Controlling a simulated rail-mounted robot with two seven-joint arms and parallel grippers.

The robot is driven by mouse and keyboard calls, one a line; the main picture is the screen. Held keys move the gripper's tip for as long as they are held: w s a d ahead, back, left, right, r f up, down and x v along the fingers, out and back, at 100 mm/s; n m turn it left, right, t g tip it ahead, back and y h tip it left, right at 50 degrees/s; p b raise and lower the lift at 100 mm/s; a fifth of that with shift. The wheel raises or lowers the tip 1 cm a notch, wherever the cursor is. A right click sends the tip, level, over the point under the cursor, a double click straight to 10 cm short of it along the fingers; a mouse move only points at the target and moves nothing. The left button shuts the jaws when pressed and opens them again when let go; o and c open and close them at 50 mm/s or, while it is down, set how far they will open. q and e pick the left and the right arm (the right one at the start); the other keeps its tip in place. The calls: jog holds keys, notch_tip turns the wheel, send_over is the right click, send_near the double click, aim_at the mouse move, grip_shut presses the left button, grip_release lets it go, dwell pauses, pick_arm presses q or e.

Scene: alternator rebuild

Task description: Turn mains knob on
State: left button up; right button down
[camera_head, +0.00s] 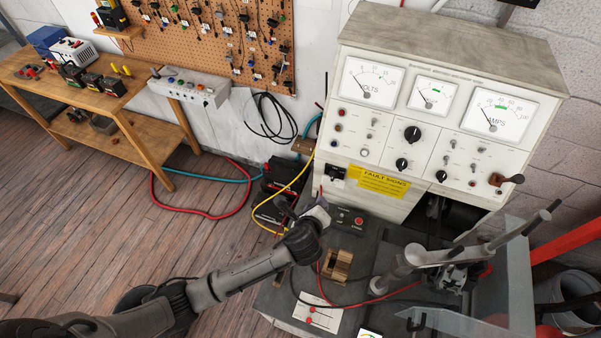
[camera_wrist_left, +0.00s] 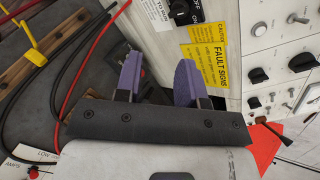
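The mains knob (camera_head: 336,172) is a black rotary switch on the lower left of the cream test bench's front, left of the yellow fault signs label. In the left wrist view the knob (camera_wrist_left: 183,12) sits at the top edge, partly cut off, beside an ON/OFF plate. Its exact setting is hard to read. My left gripper (camera_head: 322,205) is below and slightly left of the knob, apart from it. In the left wrist view its two purple-padded fingers (camera_wrist_left: 158,78) stand apart with nothing held between them. My right gripper is not in view.
The cream test bench (camera_head: 445,45) carries gauges, knobs and toggles. A small black control box (camera_head: 349,218) with a red button is close to my left gripper. A wooden block (camera_head: 337,265) lies on the dark bench top. Yellow and red cables run nearby.

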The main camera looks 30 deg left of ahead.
aim_at(333, 177)
pick_arm(q)
jog(key=w+f+m, duration=0.1)
jog(key=w+m, duration=0.2)
jog(key=w, duration=0.1)
jog(key=w+a+f+m+t, duration=0.1)
jog(key=w+m, duration=0.3)
jog(key=w, duration=0.1)
jog(key=w+a+f+m+b, duration=0.1)
jog(key=w+f+m, duration=0.1)
jog(key=w+m, duration=0.2)
jog(key=shift+w+t+h, duration=0.3)
jog(key=shift+h, duration=0.1)
dwell(0.4)
jog(key=shift+s+f, duration=0.15)
grip_shut()
